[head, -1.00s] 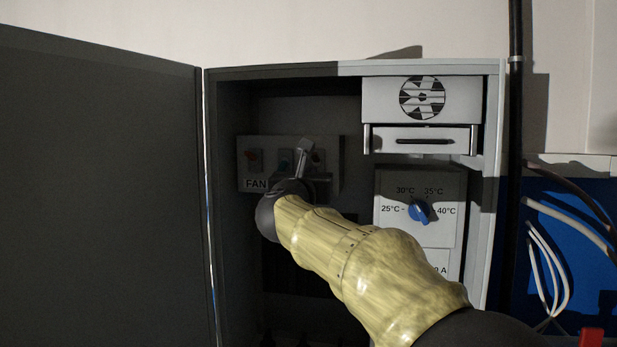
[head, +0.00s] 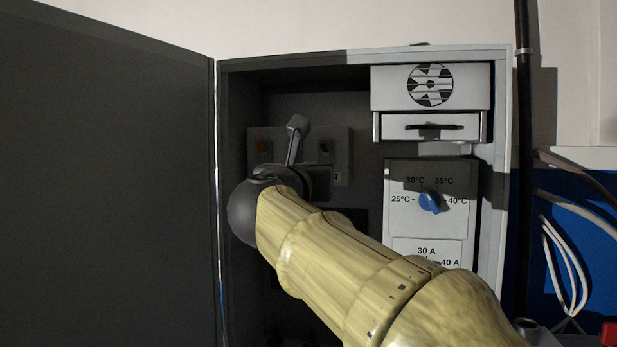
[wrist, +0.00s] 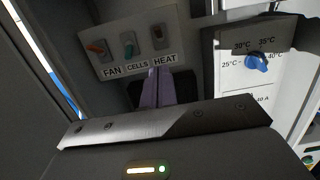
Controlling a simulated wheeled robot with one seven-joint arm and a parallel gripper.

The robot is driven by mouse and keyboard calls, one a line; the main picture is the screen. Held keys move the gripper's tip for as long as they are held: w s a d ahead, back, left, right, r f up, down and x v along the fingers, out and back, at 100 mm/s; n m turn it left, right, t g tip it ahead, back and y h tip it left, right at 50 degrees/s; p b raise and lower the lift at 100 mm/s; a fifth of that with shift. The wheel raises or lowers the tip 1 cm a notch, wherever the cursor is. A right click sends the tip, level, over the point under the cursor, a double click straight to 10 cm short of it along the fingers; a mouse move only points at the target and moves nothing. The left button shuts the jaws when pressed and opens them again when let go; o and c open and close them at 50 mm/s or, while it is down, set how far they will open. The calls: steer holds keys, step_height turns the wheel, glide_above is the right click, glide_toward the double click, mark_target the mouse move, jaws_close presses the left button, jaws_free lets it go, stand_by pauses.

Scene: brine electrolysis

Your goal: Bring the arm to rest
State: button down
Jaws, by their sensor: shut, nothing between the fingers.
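My gripper (wrist: 158,78) shows in the wrist view with its two fingers together and nothing between them. It is in front of the lower edge of the switch panel (wrist: 98,60), below the CELLS and HEAT labels; I cannot tell how far apart they are. In the head view my arm reaches into the open cabinet and hides part of that panel, with its FAN and CELLS labels. The fingertips are not clear there. The panel carries an orange FAN switch (wrist: 96,47), a green CELLS switch (wrist: 128,46) and a dark HEAT switch (wrist: 157,36).
The cabinet door (head: 105,190) stands open at the left. On the right inside are a fan unit (head: 430,86), a drawer-like handle (head: 430,127) and a blue temperature knob (head: 429,201) pointing near 30°C. White cables (head: 565,265) hang outside at the right.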

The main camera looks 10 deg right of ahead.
steer(key=shift+w, duration=0.1)
steer(key=w+a+f+n+g+y, duration=0.15)
steer(key=f+n+y, duration=0.25)
steer(key=f+n, duration=0.95)
steer(key=w+a+f+n+g+y, duration=0.15)
steer(key=f+n+y, duration=0.35)
steer(key=f+n, duration=0.8)
steer(key=s+d+f+n+g, duration=0.2)
steer(key=s+f+n+g, duration=0.25)
steer(key=f, duration=0.55)
steer(key=s+d+f+n+g, duration=0.1)
steer(key=s+f+n+g, duration=0.3)
steer(key=f, duration=0.5)
steer(key=s+d+f+n+g, duration=0.2)
steer(key=s+f+n, duration=0.1)
steer(key=s+f, duration=0.2)
steer(key=s+d+f+n+g+h, duration=0.1)
steer(key=s+f+n+g, duration=0.1)
steer(key=s+f, duration=0.3)
steer(key=s, duration=0.3)
steer(key=shift+s+d+n, duration=0.4)
steer(key=shift+d, duration=0.1)
